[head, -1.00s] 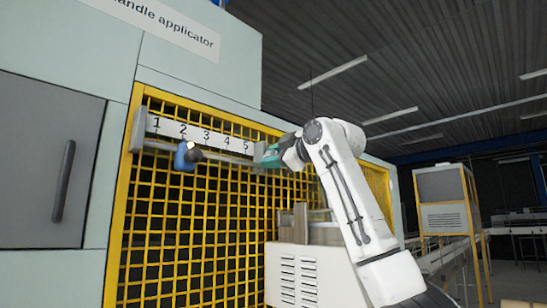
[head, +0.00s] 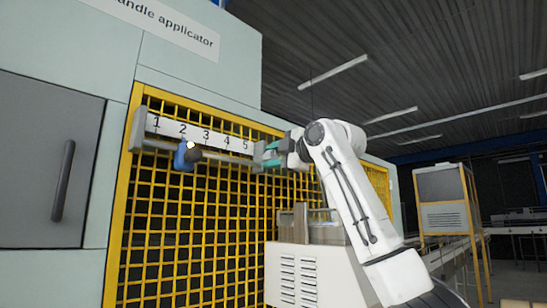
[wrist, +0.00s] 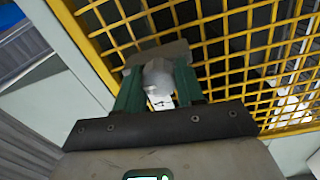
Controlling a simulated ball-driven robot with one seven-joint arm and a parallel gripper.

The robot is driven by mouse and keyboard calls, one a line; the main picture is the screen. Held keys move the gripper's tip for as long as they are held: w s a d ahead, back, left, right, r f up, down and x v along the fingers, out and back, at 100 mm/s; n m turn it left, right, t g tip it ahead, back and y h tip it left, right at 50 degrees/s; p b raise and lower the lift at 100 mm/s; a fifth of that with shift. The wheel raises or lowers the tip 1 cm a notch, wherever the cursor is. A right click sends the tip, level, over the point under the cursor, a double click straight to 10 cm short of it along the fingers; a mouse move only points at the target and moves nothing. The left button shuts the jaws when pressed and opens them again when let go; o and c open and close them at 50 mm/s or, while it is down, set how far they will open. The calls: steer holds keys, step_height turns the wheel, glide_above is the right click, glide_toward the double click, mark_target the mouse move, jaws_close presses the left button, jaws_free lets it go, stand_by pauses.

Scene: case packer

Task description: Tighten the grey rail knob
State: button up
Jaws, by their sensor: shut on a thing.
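The grey rail knob (wrist: 158,77) sits between the two green fingers of my gripper (wrist: 159,92) in the wrist view. The gripper is shut on it, with a finger on each side. In the head view my gripper (head: 270,155) is at the right part of the rail (head: 222,157), by a grey block (head: 259,155) just past the number 5. The knob itself is mostly hidden by the fingers there.
A yellow mesh guard (head: 190,230) stands behind the rail. A pale cabinet (head: 300,275) is below my arm.

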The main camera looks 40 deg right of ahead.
steer(key=o, duration=1)
steer(key=shift+o, duration=0.2)
steer(key=shift+s, duration=0.1)
steer(key=shift+s+f+b, duration=0.15)
steer(key=shift+s+b, duration=0.15)
steer(key=s+b, duration=0.4)
steer(key=s, duration=0.6)
steer(key=shift+d, duration=0.15)
steer(key=shift+f, duration=0.15)
